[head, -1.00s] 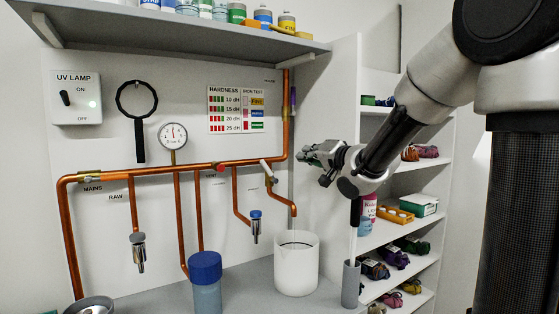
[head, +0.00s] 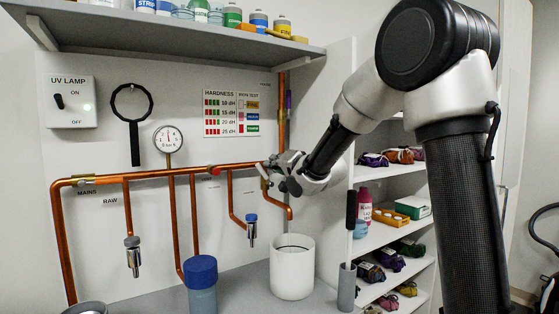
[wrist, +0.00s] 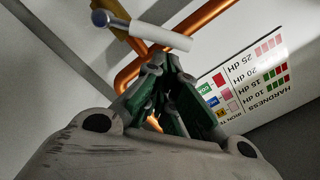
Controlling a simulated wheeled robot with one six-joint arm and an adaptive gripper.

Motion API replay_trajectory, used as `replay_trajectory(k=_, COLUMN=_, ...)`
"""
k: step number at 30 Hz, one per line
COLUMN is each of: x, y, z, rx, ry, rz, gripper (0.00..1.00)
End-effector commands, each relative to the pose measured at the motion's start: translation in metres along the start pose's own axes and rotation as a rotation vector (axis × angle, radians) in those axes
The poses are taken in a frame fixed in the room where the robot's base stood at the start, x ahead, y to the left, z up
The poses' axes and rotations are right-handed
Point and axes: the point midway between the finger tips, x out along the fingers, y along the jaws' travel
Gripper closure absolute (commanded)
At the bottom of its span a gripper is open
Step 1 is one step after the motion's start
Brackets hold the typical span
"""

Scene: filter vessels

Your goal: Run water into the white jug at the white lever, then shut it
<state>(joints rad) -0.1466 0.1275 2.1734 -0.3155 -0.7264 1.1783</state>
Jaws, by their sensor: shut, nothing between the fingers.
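The white jug (head: 292,270) stands upright on the counter, under the bent copper outlet (head: 290,212). I cannot make out whether water runs into it. The white lever (head: 262,172) sits on the pipe above the outlet, tilted, and is partly crowded by my gripper in the head view. In the wrist view the white lever (wrist: 160,37) shows as a pale bar just beyond the fingertips. My gripper (head: 274,165) is shut and empty, close to the lever. The wrist view shows its green-sided fingers (wrist: 165,82) together; I cannot tell whether they touch the lever.
A blue-lidded vessel (head: 202,285) stands left of the jug. A grey holder (head: 347,287) with a black-handled brush (head: 351,212) stands to its right. Copper pipes (head: 150,175) cross the wall. A shelf (head: 180,38) overhangs above, and stocked shelves (head: 400,235) stand at right.

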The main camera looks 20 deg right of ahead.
Motion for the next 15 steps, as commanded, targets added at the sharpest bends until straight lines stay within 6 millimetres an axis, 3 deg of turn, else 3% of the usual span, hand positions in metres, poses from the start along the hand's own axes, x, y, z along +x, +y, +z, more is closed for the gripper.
replay_trajectory(k=15, x=0.0018, y=0.0038, z=0.0069, rx=0.001, ry=0.000, rz=0.001, gripper=1.00)
